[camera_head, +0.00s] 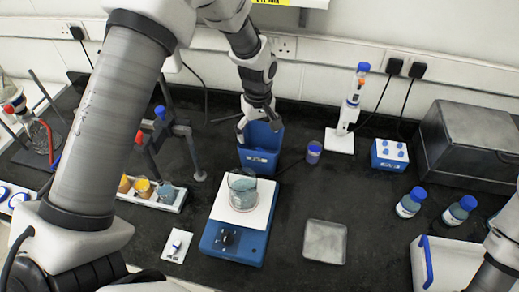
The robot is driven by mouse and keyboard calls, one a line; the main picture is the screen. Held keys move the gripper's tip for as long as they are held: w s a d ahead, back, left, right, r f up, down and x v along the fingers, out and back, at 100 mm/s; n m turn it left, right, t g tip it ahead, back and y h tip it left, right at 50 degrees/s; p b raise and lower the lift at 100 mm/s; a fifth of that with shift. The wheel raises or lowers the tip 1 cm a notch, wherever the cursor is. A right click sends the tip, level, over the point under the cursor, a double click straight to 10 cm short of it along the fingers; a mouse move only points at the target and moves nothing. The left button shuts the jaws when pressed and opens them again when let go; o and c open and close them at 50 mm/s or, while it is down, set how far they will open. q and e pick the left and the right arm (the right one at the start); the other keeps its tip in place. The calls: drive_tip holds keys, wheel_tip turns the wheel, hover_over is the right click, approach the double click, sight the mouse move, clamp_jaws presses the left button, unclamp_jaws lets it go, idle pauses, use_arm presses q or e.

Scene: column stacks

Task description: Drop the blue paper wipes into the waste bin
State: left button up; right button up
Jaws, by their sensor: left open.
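A blue bin with a white label (260,159) stands on the black bench behind the hotplate. My left gripper (258,126) is open and points down at the bin's mouth. Its fingers are apart near the rim, and I see nothing between them. I cannot make out any blue paper wipes; the bin's inside is largely hidden by the gripper and the front wall. My right arm shows at the lower right edge, but its gripper is out of view.
A blue hotplate (233,240) holds a beaker (242,192) in front of the bin. A tripod stand (189,150) is to the left. A pipette stand (340,141), blue-capped bottles (408,206) and grey box (465,145) are to the right. A square tray (325,242) lies in front.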

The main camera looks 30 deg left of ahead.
use_arm(q)
wheel_tip(320, 180, up, 11)
idle(0.6)
